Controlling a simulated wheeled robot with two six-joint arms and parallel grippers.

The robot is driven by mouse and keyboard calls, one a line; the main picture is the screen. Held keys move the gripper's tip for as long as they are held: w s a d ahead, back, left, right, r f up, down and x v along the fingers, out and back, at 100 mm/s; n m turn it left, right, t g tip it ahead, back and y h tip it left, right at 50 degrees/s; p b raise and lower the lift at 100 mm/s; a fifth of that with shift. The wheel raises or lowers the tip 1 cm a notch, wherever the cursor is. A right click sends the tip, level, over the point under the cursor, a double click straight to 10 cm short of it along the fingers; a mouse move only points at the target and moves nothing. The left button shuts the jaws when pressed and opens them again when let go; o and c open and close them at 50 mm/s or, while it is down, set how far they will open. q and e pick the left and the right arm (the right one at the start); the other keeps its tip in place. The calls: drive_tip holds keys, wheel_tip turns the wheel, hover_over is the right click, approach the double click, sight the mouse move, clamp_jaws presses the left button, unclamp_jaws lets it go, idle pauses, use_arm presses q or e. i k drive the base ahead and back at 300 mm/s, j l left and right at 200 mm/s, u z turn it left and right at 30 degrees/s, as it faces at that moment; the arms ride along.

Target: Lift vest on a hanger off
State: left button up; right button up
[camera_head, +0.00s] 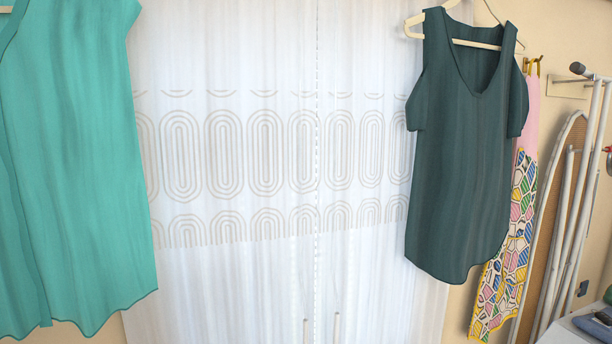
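A dark green sleeveless vest (462,150) hangs on a pale hanger (478,44) at the right of the head view. The hanger shows at the neckline, and its top is near the upper edge of the picture. A brighter teal sleeveless garment (75,160) hangs at the left, with part of a pale hanger (5,9) at the top corner. It is cut off by the left and top edges. Neither of my grippers shows in this view.
A white patterned curtain (270,150) fills the middle. A pink and multicoloured cloth (508,235) hangs behind the dark vest at right. An ironing board (556,215) and pale poles (582,190) lean beyond it. An iron (596,322) is partly visible at lower right.

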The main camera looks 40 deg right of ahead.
sight(465, 106)
drive_tip(key=z, duration=2.1)
drive_tip(key=i+l, duration=0.3)
drive_tip(key=l, duration=0.15)
drive_tip(key=i+l, duration=0.25)
drive_tip(key=l, duration=0.15)
drive_tip(key=i+l, duration=0.3)
drive_tip(key=l, duration=0.15)
drive_tip(key=l+u, duration=0.1)
drive_tip(key=u, duration=0.35)
drive_tip(key=l+u, duration=0.15)
drive_tip(key=u, duration=0.25)
drive_tip(key=l+u, duration=0.15)
drive_tip(key=u, duration=0.3)
drive_tip(key=i, duration=0.05)
